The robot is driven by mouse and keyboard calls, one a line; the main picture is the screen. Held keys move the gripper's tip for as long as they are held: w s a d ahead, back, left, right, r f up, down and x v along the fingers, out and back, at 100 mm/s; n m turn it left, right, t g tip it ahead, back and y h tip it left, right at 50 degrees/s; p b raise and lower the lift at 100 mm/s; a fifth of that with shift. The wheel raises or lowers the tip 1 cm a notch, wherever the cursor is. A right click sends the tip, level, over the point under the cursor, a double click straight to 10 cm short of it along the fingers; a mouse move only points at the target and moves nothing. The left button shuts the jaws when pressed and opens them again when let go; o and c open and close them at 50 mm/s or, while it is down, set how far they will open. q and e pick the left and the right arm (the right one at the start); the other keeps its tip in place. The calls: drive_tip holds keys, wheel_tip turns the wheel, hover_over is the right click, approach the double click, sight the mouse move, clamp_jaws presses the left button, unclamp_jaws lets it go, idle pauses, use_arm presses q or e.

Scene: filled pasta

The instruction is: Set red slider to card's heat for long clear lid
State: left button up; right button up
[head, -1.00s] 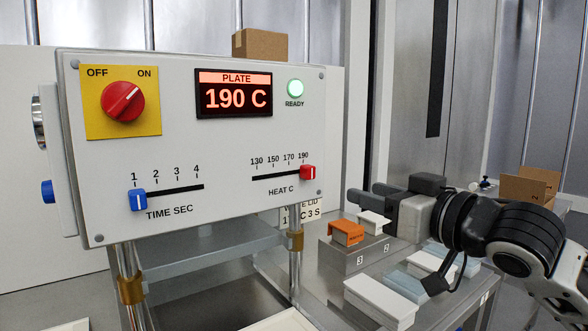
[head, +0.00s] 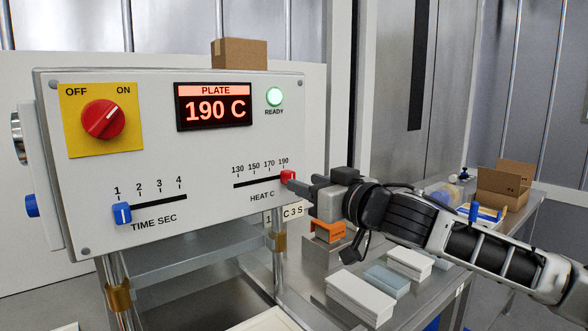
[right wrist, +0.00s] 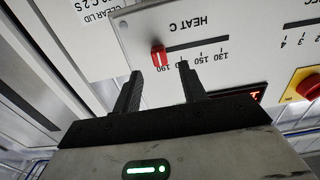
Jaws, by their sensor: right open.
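The red slider (head: 288,176) on the HEAT C scale stands at the 190 end of its slot; it also shows in the right wrist view (right wrist: 158,56). My right gripper (head: 304,187) is at the panel's right edge, close to the slider. In the right wrist view my right gripper (right wrist: 160,71) is open, with the slider between and just beyond its fingertips; contact cannot be told. A card (right wrist: 98,10) reads CLEAR LID, with its heat number cut off. In the head view a card (head: 293,212) below the panel shows "C 3 S". My left gripper is out of view.
The blue TIME slider (head: 122,213) stands at 1. The red knob (head: 102,119) is on a yellow plate. Lids and an orange piece (head: 327,231) lie on the bench at the right.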

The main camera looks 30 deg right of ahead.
sight(293, 175)
drive_tip(key=w+p, duration=0.1)
drive_tip(key=w, duration=0.2)
drive_tip(key=shift+w+r+p, duration=0.15)
drive_tip(key=shift+w+p, duration=0.1)
drive_tip(key=shift+p, duration=0.15)
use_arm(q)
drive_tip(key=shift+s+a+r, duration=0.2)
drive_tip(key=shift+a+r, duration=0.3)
use_arm(e)
drive_tip(key=shift+w+a+f, duration=0.2)
drive_tip(key=shift+w, duration=0.6)
